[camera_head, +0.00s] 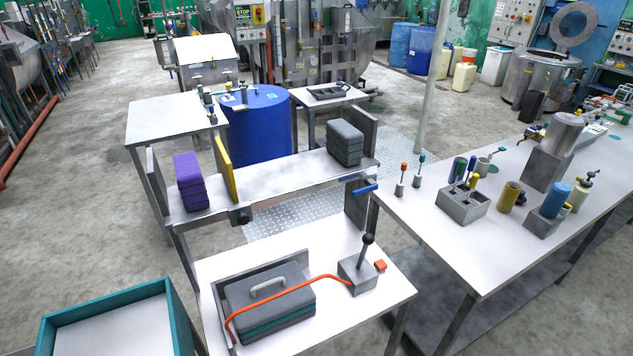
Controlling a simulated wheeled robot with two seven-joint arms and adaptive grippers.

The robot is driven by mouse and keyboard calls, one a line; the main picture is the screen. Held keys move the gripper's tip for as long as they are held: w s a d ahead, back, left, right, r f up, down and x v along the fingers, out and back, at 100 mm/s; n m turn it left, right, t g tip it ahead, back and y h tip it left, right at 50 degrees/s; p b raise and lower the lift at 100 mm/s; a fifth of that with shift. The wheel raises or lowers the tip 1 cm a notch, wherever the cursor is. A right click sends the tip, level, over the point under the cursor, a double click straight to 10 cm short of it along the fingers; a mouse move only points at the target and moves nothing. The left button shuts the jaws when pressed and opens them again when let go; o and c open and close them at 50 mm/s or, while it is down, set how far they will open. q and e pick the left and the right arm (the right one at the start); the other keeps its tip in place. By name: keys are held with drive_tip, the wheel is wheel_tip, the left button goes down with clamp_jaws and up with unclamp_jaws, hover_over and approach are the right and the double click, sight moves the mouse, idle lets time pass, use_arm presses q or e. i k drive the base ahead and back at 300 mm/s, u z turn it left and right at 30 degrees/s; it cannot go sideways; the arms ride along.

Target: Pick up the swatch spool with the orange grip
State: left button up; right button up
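A small upright spool-like item with an orange top (402,178) stands on the right-hand table (478,255), near its left edge. Neither gripper shows in the head view, and nothing touches the orange-topped item.
A grey holder (461,209) with several coloured handles stands right of the spools. An olive cylinder (509,197) and a blue roll (554,200) stand farther right. A lever box (358,275) with an orange hose is on the front table. A pole (432,90) rises behind.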

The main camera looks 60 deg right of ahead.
sight(401, 185)
drive_tip(key=u, duration=0.35)
drive_tip(key=k, duration=1.6)
drive_tip(key=z, duration=0.5)
